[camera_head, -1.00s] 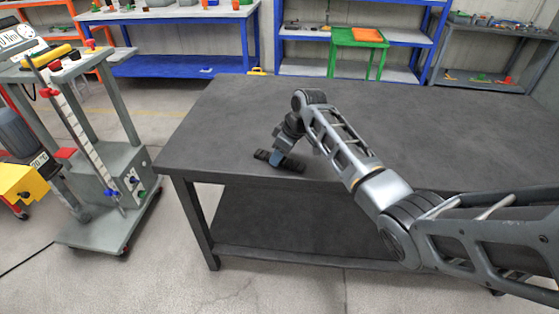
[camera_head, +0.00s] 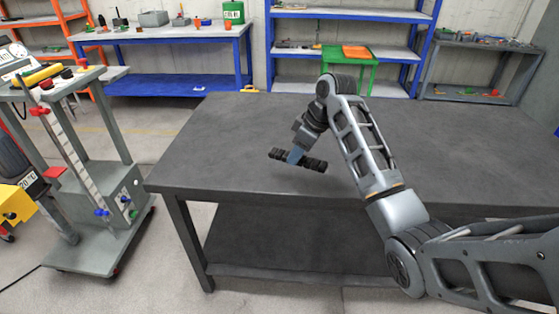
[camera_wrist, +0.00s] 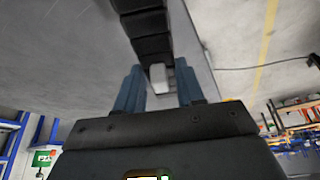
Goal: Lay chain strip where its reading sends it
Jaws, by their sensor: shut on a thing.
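The chain strip (camera_head: 314,164) is black and segmented. It lies crosswise in my gripper (camera_head: 296,157), over the left part of the dark grey table (camera_head: 230,135). It appears to be held clear of the tabletop, but the height is hard to tell. In the wrist view the strip (camera_wrist: 150,25) runs up out of the frame from between the blue fingers of my gripper (camera_wrist: 158,88). The fingers are shut on it. No reading on the strip is legible.
A grey wheeled machine (camera_head: 120,205) with a white scale stands left of the table; a small label beside it is too small to read surely. Blue shelving (camera_head: 345,14), a green stand (camera_head: 373,58) and a blue bench (camera_head: 165,85) stand behind. The tabletop is otherwise bare.

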